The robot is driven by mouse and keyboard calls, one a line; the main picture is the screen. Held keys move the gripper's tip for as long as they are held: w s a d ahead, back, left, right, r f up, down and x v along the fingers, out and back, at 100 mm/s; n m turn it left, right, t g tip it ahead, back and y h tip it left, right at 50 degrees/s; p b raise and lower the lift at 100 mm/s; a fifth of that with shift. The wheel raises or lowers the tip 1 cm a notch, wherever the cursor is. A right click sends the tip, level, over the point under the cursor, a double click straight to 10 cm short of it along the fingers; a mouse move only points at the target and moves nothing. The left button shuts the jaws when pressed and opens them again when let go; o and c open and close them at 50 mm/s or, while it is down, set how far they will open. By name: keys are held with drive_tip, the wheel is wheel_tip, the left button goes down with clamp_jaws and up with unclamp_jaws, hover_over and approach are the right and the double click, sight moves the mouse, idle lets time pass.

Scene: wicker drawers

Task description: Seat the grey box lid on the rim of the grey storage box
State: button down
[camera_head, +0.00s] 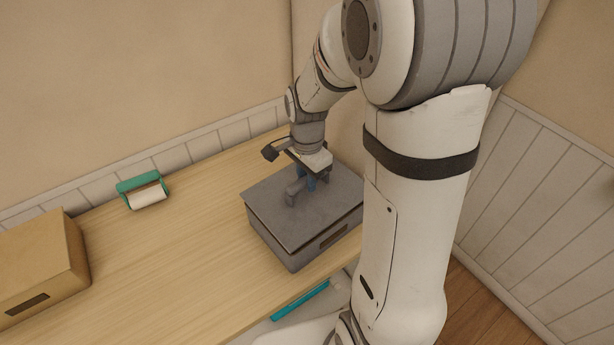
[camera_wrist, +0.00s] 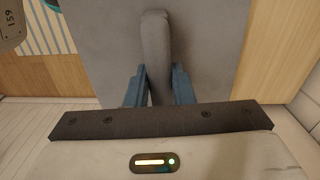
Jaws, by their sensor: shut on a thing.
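The grey box lid (camera_head: 290,214) lies over the top of the grey storage box (camera_head: 283,254) at the right of the wooden surface in the head view. The lid looks roughly level and close to the rim; whether it is fully seated I cannot tell. My gripper (camera_head: 309,184) is above the lid, with blue fingers shut on its raised handle. In the wrist view the lid (camera_wrist: 105,45) fills the middle, and its grey handle (camera_wrist: 156,45) runs between the blue fingers of my gripper (camera_wrist: 159,85). The box is hidden under the lid in that view.
A tan box (camera_head: 40,262) with a dark slot stands at the left of the wooden surface (camera_head: 165,265). A green-framed white roller (camera_head: 146,191) lies near the back wall. A teal bar (camera_head: 300,300) shows below the front edge. The surface's middle is clear.

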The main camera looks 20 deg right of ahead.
drive_tip(key=shift+f+b, duration=0.85)
drive_tip(key=shift+f, duration=0.25)
drive_tip(key=c, duration=1.2)
unclamp_jaws()
drive_tip(key=shift+o, duration=0.2)
wheel_tip(320, 180, up, 7)
drive_tip(key=shift+r+b, duration=0.15)
drive_tip(key=shift+b, duration=0.2)
drive_tip(key=shift+r, duration=0.25)
